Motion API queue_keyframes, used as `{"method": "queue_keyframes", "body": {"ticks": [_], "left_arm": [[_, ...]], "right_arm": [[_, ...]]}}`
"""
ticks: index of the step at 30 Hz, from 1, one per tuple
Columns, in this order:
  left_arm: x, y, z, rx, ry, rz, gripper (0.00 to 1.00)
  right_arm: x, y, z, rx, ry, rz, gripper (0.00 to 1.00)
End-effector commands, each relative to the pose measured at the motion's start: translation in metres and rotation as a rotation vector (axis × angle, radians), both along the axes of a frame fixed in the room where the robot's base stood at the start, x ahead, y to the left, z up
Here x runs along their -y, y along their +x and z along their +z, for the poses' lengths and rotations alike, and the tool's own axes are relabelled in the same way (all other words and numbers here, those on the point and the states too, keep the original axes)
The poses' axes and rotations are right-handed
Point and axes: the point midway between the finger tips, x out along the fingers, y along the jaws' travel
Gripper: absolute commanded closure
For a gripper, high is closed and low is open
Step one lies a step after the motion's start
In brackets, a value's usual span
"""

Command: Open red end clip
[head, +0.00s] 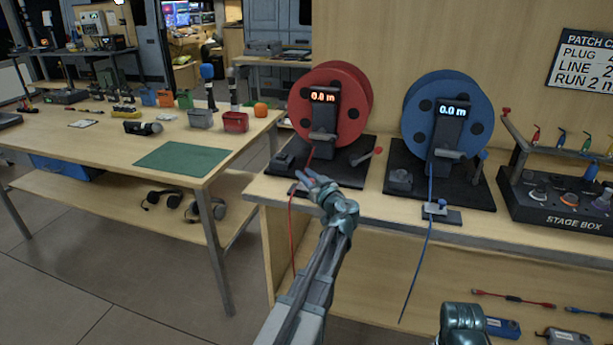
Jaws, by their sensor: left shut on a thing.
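The red end clip (293,190) is at the front edge of the bench, below the red cable reel (356,112). Its dark base shows, but its upper part is hidden by my left gripper. My left gripper (308,178) reaches up from below and is shut on the clip. The red cable (292,235) passes the clip and hangs down in front of the bench. Of my right arm only a teal part shows at the bottom edge; its fingers are out of view.
The blue reel (480,108) stands to the right, with its blue end clip (441,209) at the bench edge. The stage box (560,205) is further right. A side table with a green mat (182,157) and small bins stands left, across a gap.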

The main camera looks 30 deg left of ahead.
Motion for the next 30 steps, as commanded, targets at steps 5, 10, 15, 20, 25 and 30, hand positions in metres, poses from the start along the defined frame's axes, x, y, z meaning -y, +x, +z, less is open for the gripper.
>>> {"method": "queue_keyframes", "body": {"ticks": [5, 10, 15, 20, 25, 30], "left_arm": [[0.0, 0.0, 0.0, 0.0, 0.0, 0.0, 1.0], [0.0, 0.0, 0.0, 0.0, 0.0, 0.0, 1.0], [0.0, 0.0, 0.0, 0.0, 0.0, 0.0, 1.0], [0.001, 0.0, 0.0, 0.0, 0.0, 0.0, 1.0], [0.01, 0.002, 0.0, 0.0, 0.0, 0.0, 1.0], [0.01, 0.002, 0.0, 0.0, 0.0, 0.0, 1.0]], "right_arm": [[0.0, 0.0, 0.0, 0.0, 0.0, 0.0, 1.0], [0.0, 0.0, 0.0, 0.0, 0.0, 0.0, 1.0], [0.0, 0.0, 0.0, 0.0, 0.0, 0.0, 1.0], [0.0, 0.0, 0.0, 0.0, 0.0, 0.0, 1.0], [0.0, 0.0, 0.0, 0.0, 0.0, 0.0, 1.0], [0.0, 0.0, 0.0, 0.0, 0.0, 0.0, 1.0]]}}
